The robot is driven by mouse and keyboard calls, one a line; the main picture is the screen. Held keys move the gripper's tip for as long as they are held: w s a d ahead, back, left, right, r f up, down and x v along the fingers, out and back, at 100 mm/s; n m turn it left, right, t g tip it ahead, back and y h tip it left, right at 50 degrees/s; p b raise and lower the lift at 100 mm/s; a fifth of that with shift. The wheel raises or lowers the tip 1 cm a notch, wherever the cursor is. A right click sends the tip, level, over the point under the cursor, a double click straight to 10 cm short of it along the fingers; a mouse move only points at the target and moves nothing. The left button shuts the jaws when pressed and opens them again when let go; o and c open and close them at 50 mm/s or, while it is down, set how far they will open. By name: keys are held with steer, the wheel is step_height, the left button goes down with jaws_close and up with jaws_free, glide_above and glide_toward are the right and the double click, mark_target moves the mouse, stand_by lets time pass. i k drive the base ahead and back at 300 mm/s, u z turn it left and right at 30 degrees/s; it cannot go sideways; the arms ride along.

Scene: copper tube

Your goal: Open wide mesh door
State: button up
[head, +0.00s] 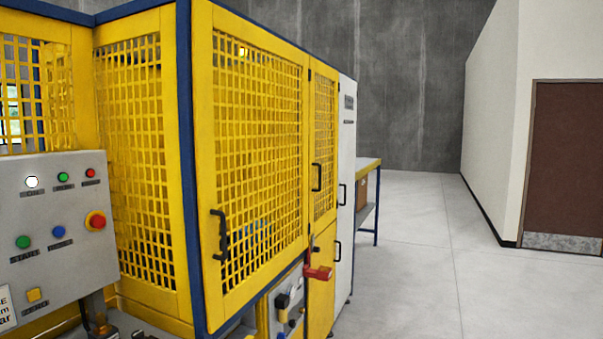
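The wide mesh door (202,150) is a yellow frame with yellow square mesh, in the middle left of the head view. It stands upright and looks shut, flush in the blue-edged machine frame (186,170). Its black bow handle (221,236) sits on the left upright of the door, in the lower half. A narrower yellow mesh door (323,150) is just to its right, with its own black handle (316,177). My gripper is not in the view.
A grey control panel (60,210) with coloured buttons juts out at the left. A red latch-like part (318,272) sticks out below the doors. A white cabinet (346,150) and a blue-legged table (367,200) stand beyond. The grey floor (430,260) at the right is clear.

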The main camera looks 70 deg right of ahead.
mark_target(206, 16)
steer(key=z, duration=2)
steer(key=i, duration=0.95)
steer(key=u, duration=0.65)
